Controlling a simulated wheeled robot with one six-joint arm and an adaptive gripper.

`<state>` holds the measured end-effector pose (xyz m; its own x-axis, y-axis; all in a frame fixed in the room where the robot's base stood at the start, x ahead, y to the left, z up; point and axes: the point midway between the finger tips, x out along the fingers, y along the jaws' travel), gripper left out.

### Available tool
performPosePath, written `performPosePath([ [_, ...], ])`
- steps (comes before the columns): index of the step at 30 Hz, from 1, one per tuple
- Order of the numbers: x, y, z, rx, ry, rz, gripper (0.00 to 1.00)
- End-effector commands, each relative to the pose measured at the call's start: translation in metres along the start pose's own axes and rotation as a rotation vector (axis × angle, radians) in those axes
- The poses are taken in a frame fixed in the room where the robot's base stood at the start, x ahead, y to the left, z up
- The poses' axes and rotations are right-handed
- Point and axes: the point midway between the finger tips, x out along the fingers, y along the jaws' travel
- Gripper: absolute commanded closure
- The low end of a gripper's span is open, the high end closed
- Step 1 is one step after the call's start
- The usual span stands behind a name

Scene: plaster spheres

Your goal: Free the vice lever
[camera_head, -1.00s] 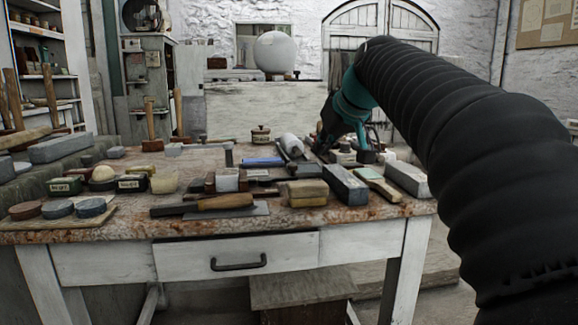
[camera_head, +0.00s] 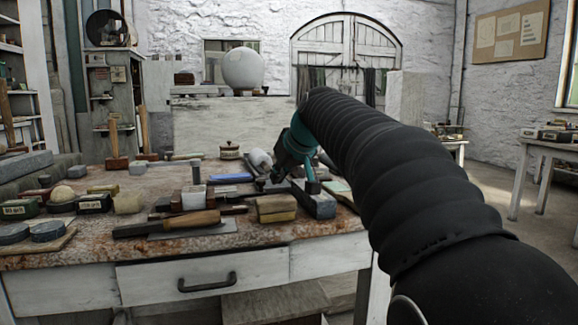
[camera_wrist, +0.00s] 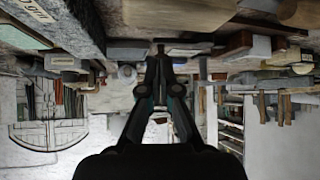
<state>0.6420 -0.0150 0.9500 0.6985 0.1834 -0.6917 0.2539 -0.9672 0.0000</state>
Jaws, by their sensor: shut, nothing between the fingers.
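My gripper (camera_head: 279,170) is low over the back right of the workbench (camera_head: 130,240), among the tools, and its teal and black housing hides what lies behind it. In the wrist view, which appears upside down, the two dark fingers meet at their tips (camera_wrist: 160,50), with nothing seen between them. I cannot make out a vice or its lever for certain in either view. A short upright metal post (camera_head: 196,173) stands on the bench left of my gripper; I cannot tell what it belongs to.
A grey block (camera_head: 315,200) lies just right of my gripper. A wooden-handled tool (camera_head: 190,220), stacked yellowish blocks (camera_head: 276,207) and a blue item (camera_head: 232,178) crowd the bench. A white sphere (camera_head: 243,68) stands behind. Open floor lies right of the bench.

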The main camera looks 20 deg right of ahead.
Motion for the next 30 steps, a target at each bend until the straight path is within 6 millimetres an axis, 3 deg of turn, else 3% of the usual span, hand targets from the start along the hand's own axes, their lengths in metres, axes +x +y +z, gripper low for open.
performPosePath([
  [4,0.029,-0.001,0.001,-0.001,-0.004,-0.003,1.00],
  [12,0.054,-0.001,-0.019,-0.001,-0.002,-0.001,1.00],
  [25,0.060,0.000,-0.023,0.000,0.000,0.000,1.00],
  [26,0.058,0.012,-0.021,0.003,0.000,0.003,1.00],
  [30,0.059,0.002,-0.022,-0.007,-0.001,-0.006,1.00],
])
